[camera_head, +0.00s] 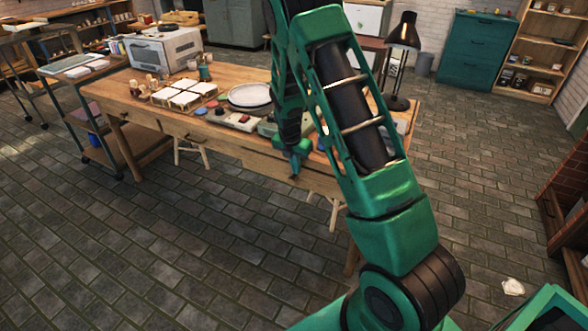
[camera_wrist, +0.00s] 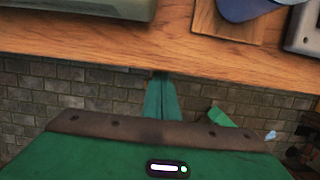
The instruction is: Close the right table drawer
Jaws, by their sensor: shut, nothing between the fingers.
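The wooden table (camera_head: 228,131) stands in the middle of the head view. The right table drawer (camera_head: 258,162) is in its front edge; my arm covers part of that stretch, and I cannot tell how far the drawer stands out. My gripper (camera_head: 293,176) points down at the front edge of the table, close to the drawer front. In the wrist view my gripper (camera_wrist: 161,76) is shut and empty, its tip at the wooden edge (camera_wrist: 110,52). I cannot tell whether it touches the wood.
White tiles (camera_head: 184,98), a round plate (camera_head: 249,96) and a small oven (camera_head: 165,50) stand on the table. Stools (camera_head: 192,150) stand under the table. The brick floor (camera_head: 150,240) in front is clear.

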